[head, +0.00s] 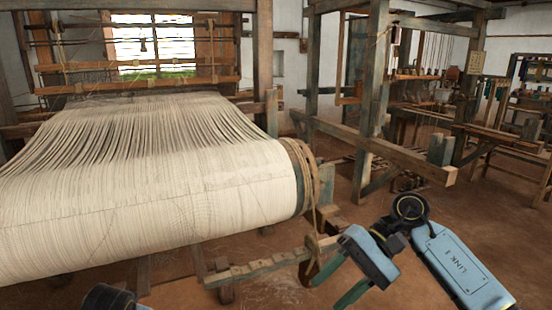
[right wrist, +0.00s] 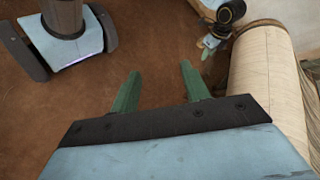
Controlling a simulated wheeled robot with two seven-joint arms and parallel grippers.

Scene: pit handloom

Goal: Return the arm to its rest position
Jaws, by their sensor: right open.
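My right gripper (head: 327,295) is at the bottom centre of the head view, its two green fingers apart and pointing down and left. It is in front of the loom's near right corner, with nothing between the fingers. In the right wrist view the open fingers (right wrist: 160,70) stand over bare brown floor. A small blue and dark part at the top of that view, beside the cloth roll, looks like my left gripper (right wrist: 212,42). It is too small to tell its jaws.
The big roll of cream warp threads (head: 150,190) fills the left. Rope (head: 312,180) hangs at the roll's right end. A notched wooden bar (head: 265,268) lies low beside my right gripper. Timber loom frames (head: 375,95) stand at the right.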

